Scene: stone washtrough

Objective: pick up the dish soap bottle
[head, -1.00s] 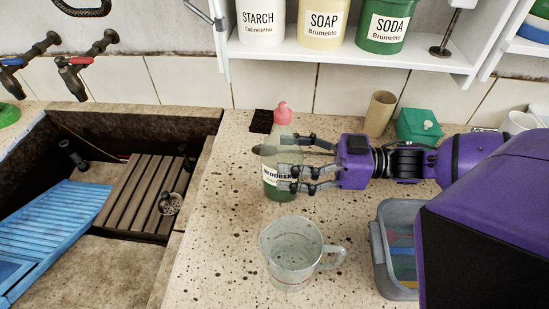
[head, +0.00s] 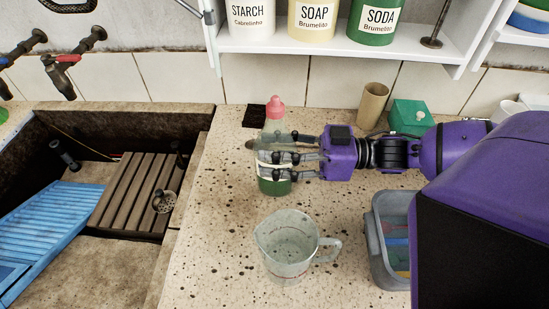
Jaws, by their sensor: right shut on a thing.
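The dish soap bottle (head: 275,186) is clear with green liquid low inside, a white label and a red-pink cap. It stands upright on the speckled stone counter (head: 215,230), near the back. My right gripper (head: 272,152) comes in from the right and is shut on the bottle's middle, its fingers covering most of the label. Whether the bottle's base touches the counter is hard to tell. My left gripper is out of view.
A clear measuring jug (head: 288,245) stands in front of the bottle. A grey tub (head: 380,240), a cardboard tube (head: 373,106) and a green box (head: 408,118) are to the right. The sunken trough (head: 195,155) is left. A shelf (head: 300,47) with canisters hangs above.

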